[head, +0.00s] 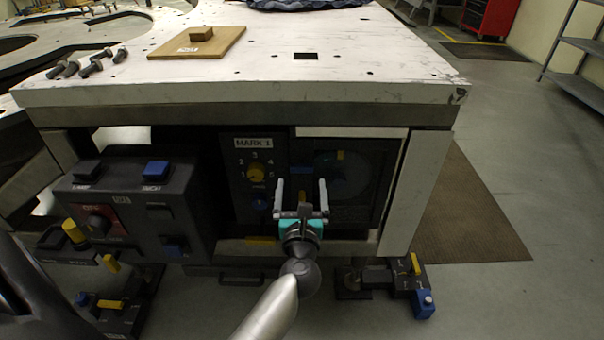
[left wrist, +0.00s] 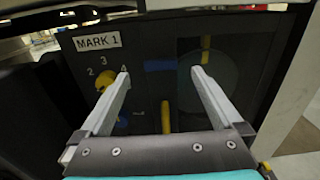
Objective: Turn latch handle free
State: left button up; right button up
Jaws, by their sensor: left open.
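My left gripper (head: 301,184) is open in front of the dark panel under the white table, with nothing between its fingers. It also shows open in the left wrist view (left wrist: 160,74). Behind the gap between its fingers, a blue bar (left wrist: 160,66) lies flat on the panel, and an upright yellow bar (left wrist: 166,117) stands below it. A dark round disc (left wrist: 218,85) with a yellow tab (left wrist: 206,48) is partly behind the right finger. I cannot tell which of these parts is the latch handle. My right gripper is not in view.
A yellow dial (head: 256,172) under the MARK 1 label is left of the gripper. A dark control box (head: 125,205) with knobs stands further left. The white table (head: 390,60) overhangs the panel.

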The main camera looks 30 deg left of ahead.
aim_at(302, 168)
pick_arm(q)
jog(key=shift+b+x, duration=0.5)
jog(key=shift+x, duration=2.35)
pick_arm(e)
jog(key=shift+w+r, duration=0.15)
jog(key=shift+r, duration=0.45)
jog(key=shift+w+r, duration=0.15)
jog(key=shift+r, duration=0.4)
pick_arm(q)
jog(key=c, duration=1.4)
